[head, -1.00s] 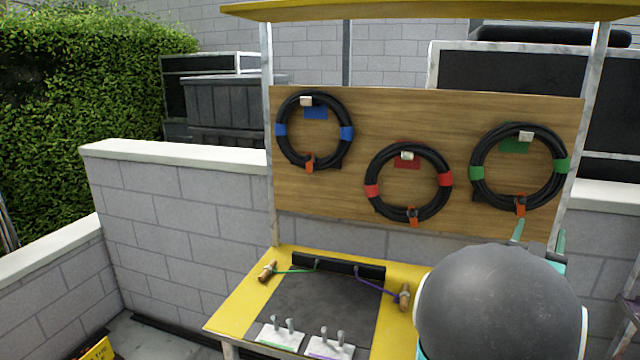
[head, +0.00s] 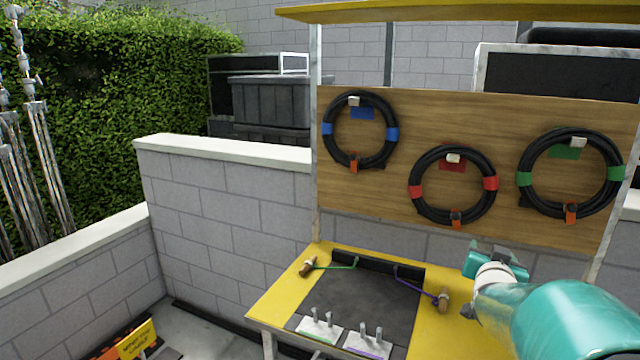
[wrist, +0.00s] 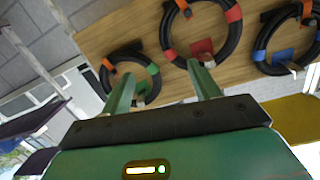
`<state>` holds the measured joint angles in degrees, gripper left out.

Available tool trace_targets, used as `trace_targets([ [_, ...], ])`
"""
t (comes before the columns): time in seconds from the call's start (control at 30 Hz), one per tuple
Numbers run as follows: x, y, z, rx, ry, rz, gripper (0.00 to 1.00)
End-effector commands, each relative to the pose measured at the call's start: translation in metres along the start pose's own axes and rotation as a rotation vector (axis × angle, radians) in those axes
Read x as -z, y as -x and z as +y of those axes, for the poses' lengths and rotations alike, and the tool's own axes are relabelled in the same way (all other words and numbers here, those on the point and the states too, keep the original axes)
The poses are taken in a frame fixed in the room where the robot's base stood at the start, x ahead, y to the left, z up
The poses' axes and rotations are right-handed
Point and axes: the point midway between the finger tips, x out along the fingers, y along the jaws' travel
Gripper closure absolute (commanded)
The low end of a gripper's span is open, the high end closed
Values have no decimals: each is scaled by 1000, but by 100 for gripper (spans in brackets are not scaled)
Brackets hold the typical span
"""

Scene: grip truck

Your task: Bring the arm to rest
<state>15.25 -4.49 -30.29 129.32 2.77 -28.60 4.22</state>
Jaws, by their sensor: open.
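My teal arm reaches in from the lower right of the head view. My gripper (head: 492,250) is above the right end of the yellow table, in front of the wooden board. In the wrist view my gripper (wrist: 164,85) shows two green fingers spread apart with nothing between them. They point toward the board (wrist: 135,42), which appears tilted in that view. In the head view the fingertips are small and partly hidden by the gripper body.
Blue-banded (head: 360,94), red-banded (head: 412,192) and green-banded (head: 521,178) cable coils hang on the board (head: 400,120). The yellow table (head: 270,300) holds a dark mat, two corded handles and two switch plates. A block wall (head: 225,200) stands left. Metal stands (head: 45,150) are far left.

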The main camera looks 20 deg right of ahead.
Motion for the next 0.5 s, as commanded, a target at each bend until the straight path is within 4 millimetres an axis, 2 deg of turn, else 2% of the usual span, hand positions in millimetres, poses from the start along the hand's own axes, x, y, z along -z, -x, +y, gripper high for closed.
trace_targets([
  [0.03,-7,16,-32,65,-6,-69,39],
  [0.1,-23,41,-71,149,4,-183,39],
  [0.17,-37,67,-101,220,26,-277,39],
  [0.2,-45,87,-120,266,46,-338,39],
  [0.27,-58,118,-144,333,84,-428,39],
  [0.3,-66,141,-158,376,115,-484,39],
  [0.37,-79,178,-175,438,172,-569,39],
  [0.4,-87,203,-184,476,216,-623,39],
  [0.5,-106,265,-194,555,338,-749,39],
])
